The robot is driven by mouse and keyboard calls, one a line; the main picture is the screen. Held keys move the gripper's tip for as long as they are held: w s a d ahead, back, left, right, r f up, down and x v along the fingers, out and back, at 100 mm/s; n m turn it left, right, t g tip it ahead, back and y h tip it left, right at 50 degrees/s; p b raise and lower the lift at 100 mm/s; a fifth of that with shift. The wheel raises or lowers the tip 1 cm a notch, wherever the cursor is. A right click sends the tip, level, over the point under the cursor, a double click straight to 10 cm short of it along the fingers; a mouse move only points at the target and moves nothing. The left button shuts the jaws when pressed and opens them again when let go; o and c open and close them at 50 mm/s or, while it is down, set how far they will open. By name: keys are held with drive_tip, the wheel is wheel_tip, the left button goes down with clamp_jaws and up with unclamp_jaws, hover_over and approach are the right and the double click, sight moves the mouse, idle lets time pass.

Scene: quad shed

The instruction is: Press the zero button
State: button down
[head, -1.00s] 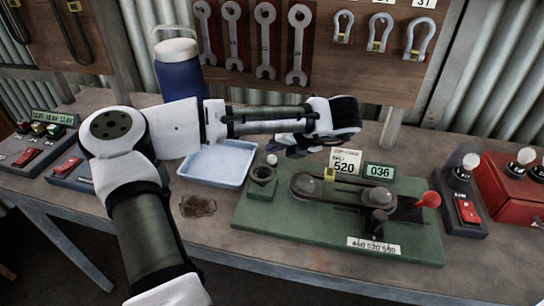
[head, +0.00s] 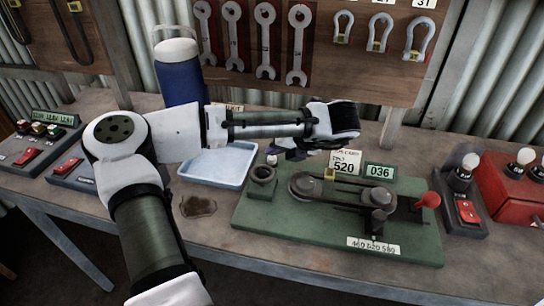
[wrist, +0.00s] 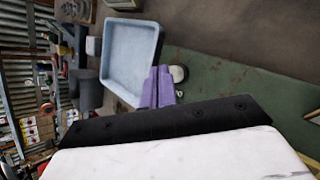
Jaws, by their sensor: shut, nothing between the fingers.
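A small pale round knob (head: 272,160), which looks like the zero button, stands at the back left corner of the green test rig (head: 290,229). No label on it can be read. In the wrist view the knob (wrist: 178,73) shows right beside the purple fingertips. My gripper (head: 280,153) is shut and empty, close to the knob. In the wrist view my gripper (wrist: 159,84) has its fingers together; I cannot tell whether they touch the knob. The rig's display (head: 380,171) reads 036, and a card (head: 345,163) behind the rig shows 520.
A blue-white tray (head: 212,180) lies left of the rig. The rig carries a nut-like ring block (head: 262,180), a belt drive and a red-knobbed lever (head: 428,200). A blue jug (head: 180,75) stands behind. A bulb stand (head: 463,200) and red box (head: 510,187) are at right.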

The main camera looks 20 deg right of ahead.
sight(275, 164)
drive_tip(key=shift+f, duration=0.5)
idle(0.4)
drive_tip(key=shift+r, duration=0.1)
drive_tip(key=shift+r+p, duration=0.85)
drive_tip(key=shift+p, duration=0.05)
wheel_tip(275, 164, up, 5)
drive_tip(key=p, duration=0.4)
drive_tip(key=shift+p, duration=0.4)
